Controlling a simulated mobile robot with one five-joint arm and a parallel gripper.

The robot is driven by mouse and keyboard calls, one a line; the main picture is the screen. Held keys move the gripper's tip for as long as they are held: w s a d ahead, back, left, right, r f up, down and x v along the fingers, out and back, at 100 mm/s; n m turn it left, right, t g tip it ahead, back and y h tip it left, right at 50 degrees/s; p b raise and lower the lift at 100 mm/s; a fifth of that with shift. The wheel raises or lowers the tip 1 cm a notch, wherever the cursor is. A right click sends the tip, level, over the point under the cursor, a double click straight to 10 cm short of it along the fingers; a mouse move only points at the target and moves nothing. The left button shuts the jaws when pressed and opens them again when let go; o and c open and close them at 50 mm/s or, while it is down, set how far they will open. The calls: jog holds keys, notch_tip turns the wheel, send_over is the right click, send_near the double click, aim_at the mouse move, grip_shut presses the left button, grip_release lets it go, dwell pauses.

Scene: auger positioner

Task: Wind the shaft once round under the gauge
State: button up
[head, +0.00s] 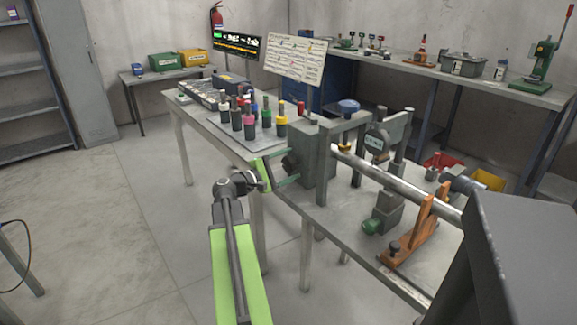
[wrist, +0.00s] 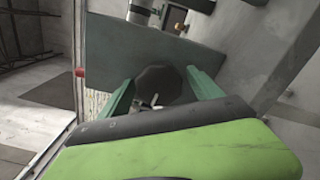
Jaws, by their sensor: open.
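The grey shaft (head: 385,175) runs from the upright block bracket toward the lower right, over an orange support (head: 415,228). The dial gauge (head: 377,142) stands over the shaft on a grey-green stand. A grey headstock box (head: 317,160) sits at the table's near edge, with a dark knob (head: 291,163) on its left face. My gripper (head: 289,166) is open at the knob. In the wrist view the dark knob (wrist: 158,84) lies between my two green fingers (wrist: 160,88), with no clear contact. The shaft's far end is hidden behind my dark body part.
A printed board (head: 296,58) stands behind. The floor at left is clear.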

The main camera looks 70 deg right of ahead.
jog(key=v, duration=1.7)
jog(key=shift+a, duration=0.2)
